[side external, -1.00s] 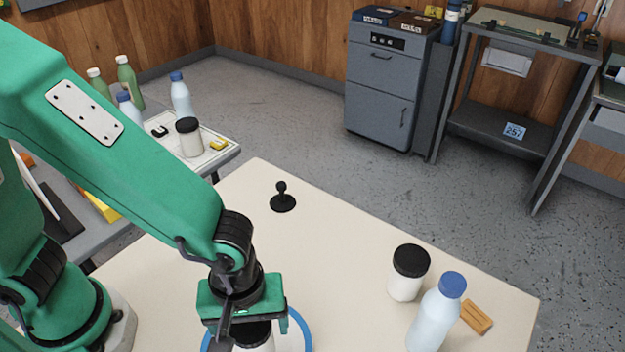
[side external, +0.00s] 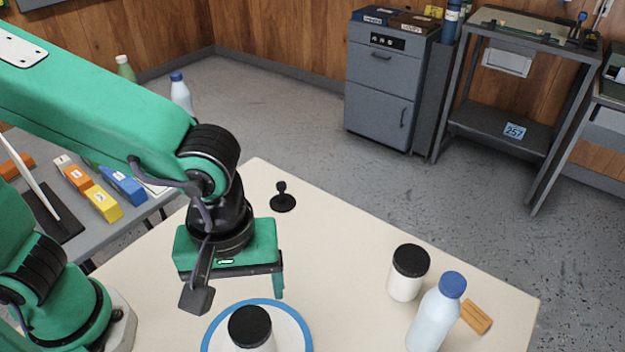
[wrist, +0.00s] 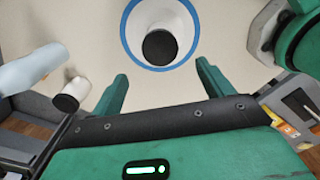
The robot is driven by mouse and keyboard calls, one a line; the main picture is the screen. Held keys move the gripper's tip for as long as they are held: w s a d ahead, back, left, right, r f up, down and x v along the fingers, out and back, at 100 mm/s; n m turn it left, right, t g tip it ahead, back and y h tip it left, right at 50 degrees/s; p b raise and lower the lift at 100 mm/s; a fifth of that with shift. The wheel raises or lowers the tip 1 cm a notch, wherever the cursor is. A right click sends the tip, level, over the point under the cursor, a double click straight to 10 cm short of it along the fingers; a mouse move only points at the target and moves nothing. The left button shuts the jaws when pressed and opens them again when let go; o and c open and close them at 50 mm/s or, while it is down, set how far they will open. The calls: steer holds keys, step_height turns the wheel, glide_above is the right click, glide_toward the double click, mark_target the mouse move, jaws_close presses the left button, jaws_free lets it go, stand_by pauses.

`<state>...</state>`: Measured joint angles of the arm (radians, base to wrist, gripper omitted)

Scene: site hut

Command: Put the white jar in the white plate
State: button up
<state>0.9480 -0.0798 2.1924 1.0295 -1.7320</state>
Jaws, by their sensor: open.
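A white jar with a black lid (side external: 250,326) stands upright on the white plate with a blue rim (side external: 292,330) at the bottom of the side view. In the wrist view the same jar (wrist: 160,46) is inside the plate's rim (wrist: 124,30). My gripper (side external: 238,290) is open and empty, above and behind the jar, apart from it. Its two fingers (wrist: 161,80) show in the wrist view with nothing between them. A second white jar with a black lid (side external: 408,272) stands on the table at the right.
A pale bottle with a blue cap (side external: 437,310) stands beside the second jar, with a small brown block (side external: 476,317) near it. A black knobbed piece (side external: 283,197) is at the table's far edge. A grey side table (side external: 75,240) holds boxes and bottles. The middle of the table is clear.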

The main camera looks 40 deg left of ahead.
stand_by(0.5)
steer(key=w+a+r+m+t, duration=0.1)
steer(key=a+r+m+t, duration=0.1)
steer(key=a, duration=0.6)
steer(key=w+a+r+m+t, duration=0.1)
steer(key=a+m, duration=0.3)
steer(key=a, duration=0.4)
steer(key=w+a+r+m+t, duration=0.2)
steer(key=a+r+m, duration=0.1)
steer(key=a, duration=0.6)
steer(key=shift+w+r+t, duration=0.2)
steer(key=shift+r+t, duration=0.1)
steer(key=shift+r, duration=0.15)
